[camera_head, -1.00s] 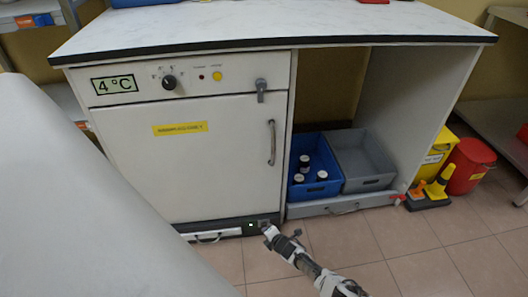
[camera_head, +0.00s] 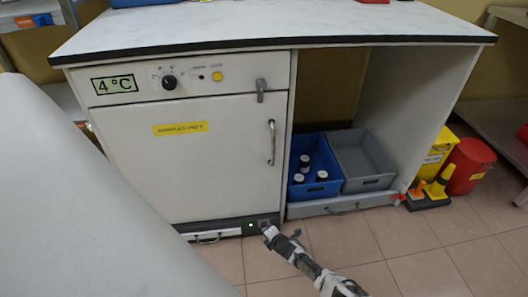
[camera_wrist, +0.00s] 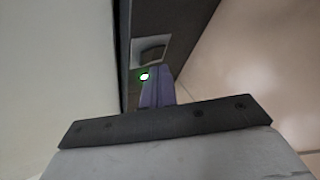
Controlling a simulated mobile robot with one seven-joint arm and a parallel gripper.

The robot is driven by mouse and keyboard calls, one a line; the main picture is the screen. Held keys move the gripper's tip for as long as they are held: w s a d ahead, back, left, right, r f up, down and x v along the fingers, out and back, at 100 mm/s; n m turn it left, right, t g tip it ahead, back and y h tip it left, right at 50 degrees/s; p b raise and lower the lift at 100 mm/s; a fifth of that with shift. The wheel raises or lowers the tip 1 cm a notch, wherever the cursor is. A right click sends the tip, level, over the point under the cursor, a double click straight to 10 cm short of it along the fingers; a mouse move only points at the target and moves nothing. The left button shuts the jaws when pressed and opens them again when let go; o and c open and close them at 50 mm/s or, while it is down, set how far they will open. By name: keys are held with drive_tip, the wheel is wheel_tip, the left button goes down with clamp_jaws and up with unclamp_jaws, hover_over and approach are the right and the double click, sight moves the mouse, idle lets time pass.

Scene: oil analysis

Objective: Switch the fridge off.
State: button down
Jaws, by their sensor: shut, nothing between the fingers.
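The white fridge (camera_head: 200,150) stands under the left of the counter, with a 4 °C display (camera_head: 114,85) and a knob (camera_head: 169,82) on its top panel. Its door is closed. A dark strip at its foot bears a lit green light (camera_head: 250,225), which also shows in the wrist view (camera_wrist: 144,76). A dark rocker switch (camera_wrist: 152,54) in a grey frame sits beside the light. My gripper (camera_head: 268,232) is shut and empty, low in front of the strip's right end. In the wrist view its fingers (camera_wrist: 157,88) point at the switch area; whether they touch it I cannot tell.
A blue crate (camera_head: 333,188) with several dark bottles and an empty grey crate (camera_head: 369,182) stand right of the fridge. A yellow bin (camera_head: 437,157) and a red bucket (camera_head: 469,165) are farther right.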

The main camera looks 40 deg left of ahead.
drive_tip(key=shift+a, duration=0.1)
idle(0.3)
drive_tip(key=shift+w+a+b, duration=0.25)
drive_tip(key=shift+w+b, duration=0.05)
drive_tip(key=shift+w+a, duration=0.2)
idle(0.6)
drive_tip(key=shift+s+d+r, duration=0.1)
drive_tip(key=shift+s+d, duration=0.05)
drive_tip(key=shift+s+d+p, duration=0.35)
drive_tip(key=shift+d, duration=0.05)
idle(0.4)
drive_tip(key=s+d+p, duration=0.1)
drive_tip(key=d, duration=0.1)
drive_tip(key=s+d+p, duration=0.1)
drive_tip(key=s+p, duration=0.1)
drive_tip(key=shift+s+d+f, duration=0.1)
drive_tip(key=shift+d+f, duration=0.3)
